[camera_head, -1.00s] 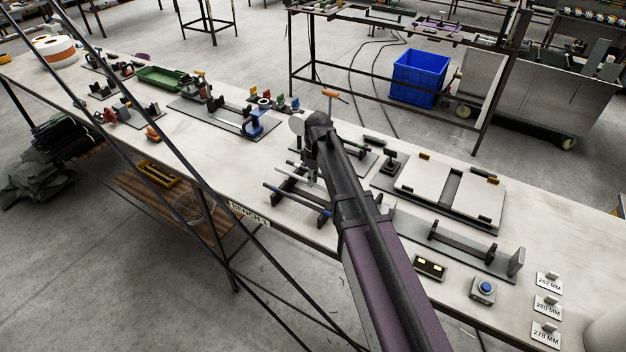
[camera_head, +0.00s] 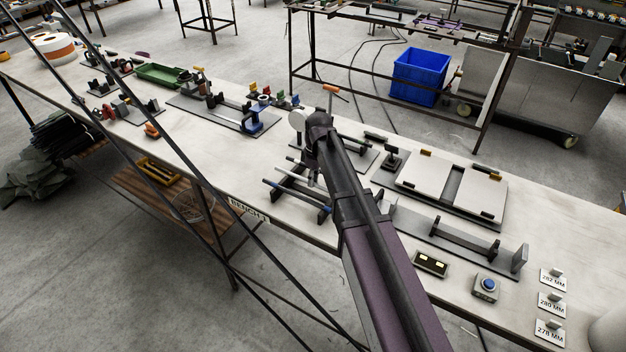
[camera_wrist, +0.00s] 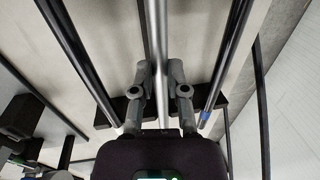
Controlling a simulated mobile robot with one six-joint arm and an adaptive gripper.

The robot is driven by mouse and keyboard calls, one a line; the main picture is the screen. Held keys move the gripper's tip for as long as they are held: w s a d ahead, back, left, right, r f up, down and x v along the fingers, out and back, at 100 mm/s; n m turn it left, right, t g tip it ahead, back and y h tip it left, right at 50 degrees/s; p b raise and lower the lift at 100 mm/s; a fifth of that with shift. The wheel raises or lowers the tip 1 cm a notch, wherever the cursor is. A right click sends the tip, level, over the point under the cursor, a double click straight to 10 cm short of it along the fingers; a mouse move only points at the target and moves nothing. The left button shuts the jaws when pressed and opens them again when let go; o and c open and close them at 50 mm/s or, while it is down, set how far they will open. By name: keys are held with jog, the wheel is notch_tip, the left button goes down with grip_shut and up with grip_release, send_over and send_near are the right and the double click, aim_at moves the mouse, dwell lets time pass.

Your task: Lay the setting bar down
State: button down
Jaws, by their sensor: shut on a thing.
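The setting bar appears to be the pale silver bar (camera_wrist: 157,35) in the middle of the wrist view. My gripper (camera_wrist: 160,82) is shut on it, with one finger on each side. Dark rods lie to the left (camera_wrist: 75,50) and right (camera_wrist: 229,48) of it, the right one with a blue band near its end. Black rack blocks (camera_wrist: 112,112) sit under the rods; whether the silver bar touches them I cannot tell. In the head view my gripper (camera_head: 314,177) is over the rod rack (camera_head: 323,214) and partly hidden by my arm.
A long fixture (camera_head: 440,243) and a plate with two pale panels (camera_head: 425,174) stand right of the rack. A control box (camera_head: 430,263), a blue button (camera_head: 487,286) and marked length cards (camera_head: 552,304) lie near the front edge. Bare bench shows left of the rack.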

jog(key=c, duration=0.6)
grip_release()
jog(key=shift+o, duration=0.2)
jog(key=shift+r, duration=0.1)
notch_tip(320, 180, up, 8)
jog(key=p, duration=0.8)
jog(key=shift+r+p, duration=0.2)
jog(key=shift+p, duration=0.1)
dwell(0.5)
